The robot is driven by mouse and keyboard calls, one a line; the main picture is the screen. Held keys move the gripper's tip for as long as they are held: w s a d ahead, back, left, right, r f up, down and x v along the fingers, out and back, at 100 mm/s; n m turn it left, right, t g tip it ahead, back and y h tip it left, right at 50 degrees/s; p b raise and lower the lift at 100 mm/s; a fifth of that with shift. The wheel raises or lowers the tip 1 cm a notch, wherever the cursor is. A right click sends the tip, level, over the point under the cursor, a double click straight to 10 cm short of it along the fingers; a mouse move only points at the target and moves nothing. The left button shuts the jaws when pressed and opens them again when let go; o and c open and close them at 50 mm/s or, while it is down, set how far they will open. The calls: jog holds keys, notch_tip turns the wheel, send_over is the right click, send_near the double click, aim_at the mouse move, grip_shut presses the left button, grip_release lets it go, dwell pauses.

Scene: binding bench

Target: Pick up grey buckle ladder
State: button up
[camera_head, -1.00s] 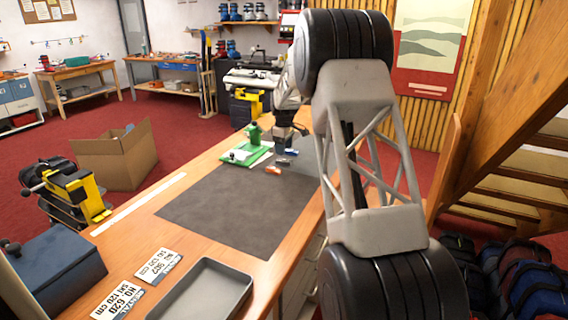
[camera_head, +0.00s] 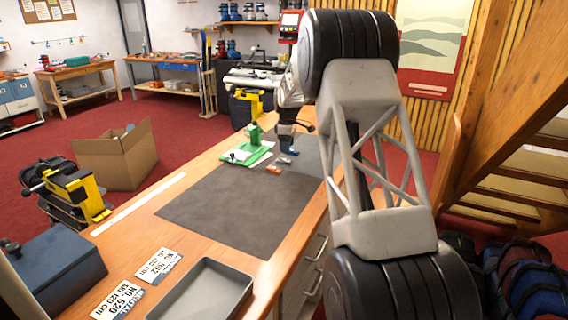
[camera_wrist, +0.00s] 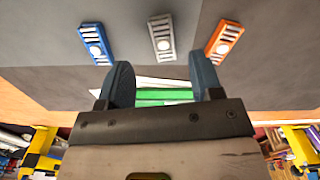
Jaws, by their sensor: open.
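In the wrist view the grey ladder lies just beyond the fingertips, roughly in line with the gap.
A green jig (camera_head: 247,155) with an upright green part stands left of the ladders. The dark mat (camera_head: 235,198) is bare toward the front. A grey tray (camera_head: 240,283) and printed cards (camera_head: 158,264) lie at the near end of the bench.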

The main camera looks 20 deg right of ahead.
aim_at(286, 160)
jog(key=shift+f, duration=0.55)
jog(key=shift+a+f, duration=0.15)
jog(key=shift+f, duration=2.45)
jog(key=c, duration=1)
jog(key=shift+r, duration=0.15)
